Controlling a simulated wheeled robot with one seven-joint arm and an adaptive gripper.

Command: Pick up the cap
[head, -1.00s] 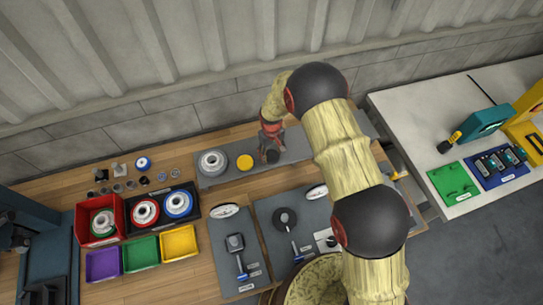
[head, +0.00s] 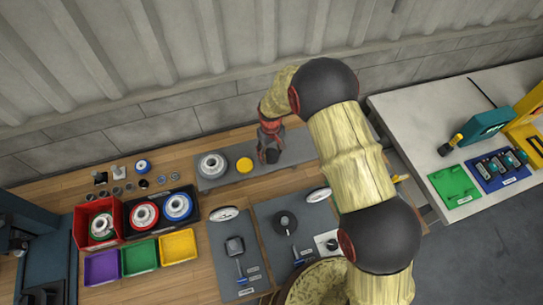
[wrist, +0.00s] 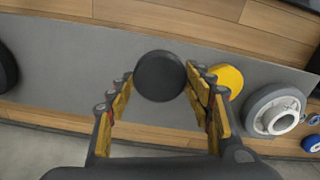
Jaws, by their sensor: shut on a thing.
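The black round cap (wrist: 160,76) is between the fingertips of my gripper (wrist: 160,84) in the wrist view, with a finger on each side of it. My gripper is shut on it. In the head view the cap (head: 271,157) is a small dark shape under my gripper (head: 270,146), over the grey mat (head: 225,180). I cannot tell whether it touches the mat or is slightly above it.
A yellow disc (head: 244,164) and a grey-white wheel (head: 212,165) lie to the left on the same mat. A red bin (head: 82,238) and several coloured trays stand farther left. Grey boards with tools lie in front. The wall is close behind.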

